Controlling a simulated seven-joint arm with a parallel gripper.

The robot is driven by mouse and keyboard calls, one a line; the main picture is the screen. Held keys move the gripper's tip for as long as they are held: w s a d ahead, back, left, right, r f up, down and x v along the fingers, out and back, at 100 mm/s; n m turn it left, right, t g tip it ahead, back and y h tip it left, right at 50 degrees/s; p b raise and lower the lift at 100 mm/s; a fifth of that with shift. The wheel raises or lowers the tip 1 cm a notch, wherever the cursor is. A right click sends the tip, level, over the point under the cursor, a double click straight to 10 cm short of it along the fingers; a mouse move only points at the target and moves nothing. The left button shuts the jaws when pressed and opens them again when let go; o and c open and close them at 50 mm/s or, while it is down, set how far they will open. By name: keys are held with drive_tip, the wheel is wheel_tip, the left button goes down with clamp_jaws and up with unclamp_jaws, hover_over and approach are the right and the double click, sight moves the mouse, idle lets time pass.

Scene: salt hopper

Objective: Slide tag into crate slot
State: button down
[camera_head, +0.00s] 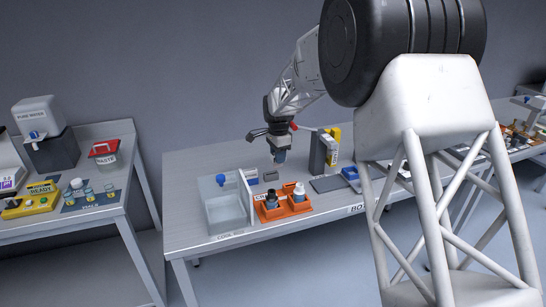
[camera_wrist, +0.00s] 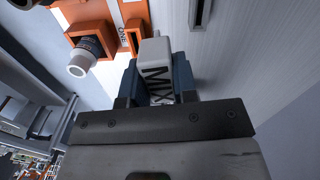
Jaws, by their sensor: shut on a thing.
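My gripper (camera_head: 279,157) is above the table, behind the orange crates as seen in the head view. In the wrist view its blue fingers (camera_wrist: 155,82) are shut on a pale grey tag (camera_wrist: 155,55) with black lettering, partly hidden between them. Two orange crates (camera_head: 270,216) stand at the table's front, each with a bottle in it. In the wrist view an orange crate (camera_wrist: 84,28) lies up and left of the tag, with an orange-framed slot (camera_wrist: 134,38) at its side. The tag looks apart from the slot, though the depth is hard to judge.
A clear bin (camera_head: 226,212) stands left of the crates. A small grey block (camera_head: 270,176) sits behind them. A grey and yellow upright unit (camera_head: 325,150) and a dark pad (camera_head: 327,184) are to the right. Bare table (camera_head: 205,160) lies at the back left.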

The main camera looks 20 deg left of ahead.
drive_tip(key=shift+m, duration=0.5)
drive_tip(key=d, duration=0.2)
drive_tip(key=d+r, duration=0.1)
drive_tip(key=d, duration=0.2)
drive_tip(key=shift+s+d+r, duration=0.2)
drive_tip(key=shift+s+d, duration=0.15)
drive_tip(key=shift+s, duration=0.05)
drive_tip(key=shift+f, duration=2.85)
drive_tip(key=shift+f, duration=1.9)
idle(0.5)
drive_tip(key=shift+c, duration=1.7)
unclamp_jaws()
drive_tip(key=shift+r, duration=0.1)
